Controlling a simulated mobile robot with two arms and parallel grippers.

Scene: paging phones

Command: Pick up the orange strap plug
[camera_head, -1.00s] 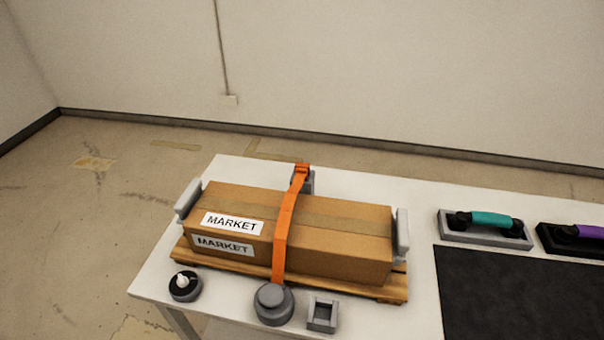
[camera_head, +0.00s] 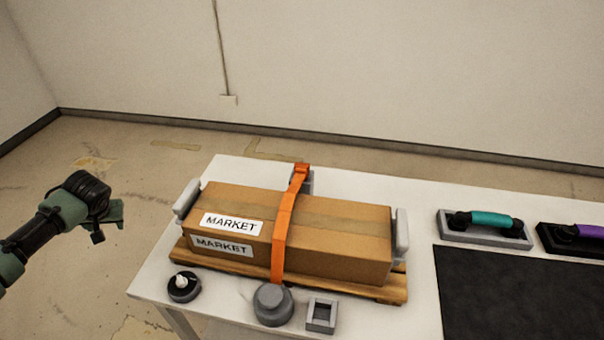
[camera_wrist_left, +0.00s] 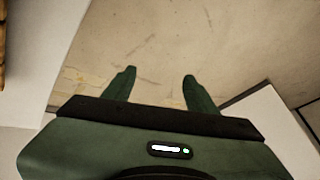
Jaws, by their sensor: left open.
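The orange strap plug (camera_head: 302,170) sits at the far end of the orange strap (camera_head: 284,228), at a grey holder behind the box. The strap runs over a cardboard box (camera_head: 340,233) marked MARKET down to a round grey reel (camera_head: 273,304) at the front. My left gripper (camera_head: 108,222) is in the air left of the table, well away from the plug. In the left wrist view its two green fingers (camera_wrist_left: 156,85) are apart with nothing between them, above the floor. My right gripper is not in view.
The box lies on a wooden pallet (camera_head: 392,291) between grey end stops. A grey square socket (camera_head: 321,315) and a black round knob (camera_head: 184,286) stand at the front of the white table (camera_head: 225,167). Teal (camera_head: 490,219) and purple-handled (camera_head: 585,230) tools lie right, behind a black mat (camera_head: 520,300).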

